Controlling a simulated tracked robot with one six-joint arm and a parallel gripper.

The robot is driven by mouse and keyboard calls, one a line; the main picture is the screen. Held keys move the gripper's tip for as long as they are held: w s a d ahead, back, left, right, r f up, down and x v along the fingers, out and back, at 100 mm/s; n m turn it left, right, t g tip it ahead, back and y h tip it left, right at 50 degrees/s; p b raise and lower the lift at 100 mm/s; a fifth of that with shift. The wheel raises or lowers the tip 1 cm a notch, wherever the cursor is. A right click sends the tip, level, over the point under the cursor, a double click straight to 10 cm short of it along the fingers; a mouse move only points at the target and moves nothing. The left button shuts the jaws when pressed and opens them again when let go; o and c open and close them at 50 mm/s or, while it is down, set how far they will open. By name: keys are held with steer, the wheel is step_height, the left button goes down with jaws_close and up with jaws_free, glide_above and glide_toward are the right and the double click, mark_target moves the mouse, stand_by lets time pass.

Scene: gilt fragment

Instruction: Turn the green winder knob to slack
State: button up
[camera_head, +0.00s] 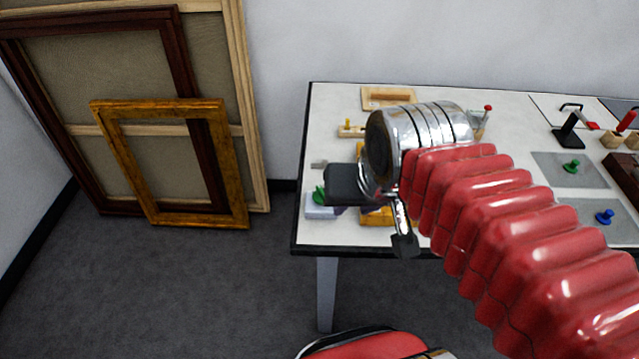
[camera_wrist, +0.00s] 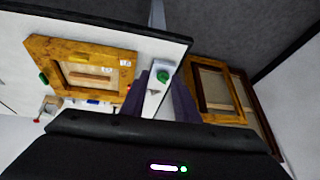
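A green knob (camera_wrist: 163,76) sits on a small pale block (camera_wrist: 153,98) near the table edge in the wrist view. It also shows in the head view (camera_head: 319,195), at the table's front left corner. My gripper (camera_wrist: 160,80) is open, with its two dark fingers apart on either side of the block and knob. Whether a finger touches the knob, I cannot tell. A second green part (camera_wrist: 43,77) is at the side of a wooden frame (camera_wrist: 105,52) on the table. My wrist hides much of this frame in the head view.
The white table (camera_head: 318,130) also holds a small wooden tray (camera_head: 387,91), a green peg (camera_head: 571,166) and a blue peg (camera_head: 605,216) on grey mats, and a black stand (camera_head: 568,135). A gilt frame (camera_head: 236,170) and larger frames lean against the wall at left.

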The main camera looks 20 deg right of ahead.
steer(key=w+r+m+g, duration=0.15)
steer(key=w+m, duration=0.25)
steer(key=m, duration=0.4)
steer(key=m+g, duration=0.4)
steer(key=m, duration=1.9)
glide_above(321, 189)
steer(key=shift+f, duration=0.65)
steer(key=shift+f, duration=0.1)
step_height(321, 189, down, 14)
steer(key=shift+r, duration=0.15)
steer(key=shift+c, duration=0.5)
jaws_close()
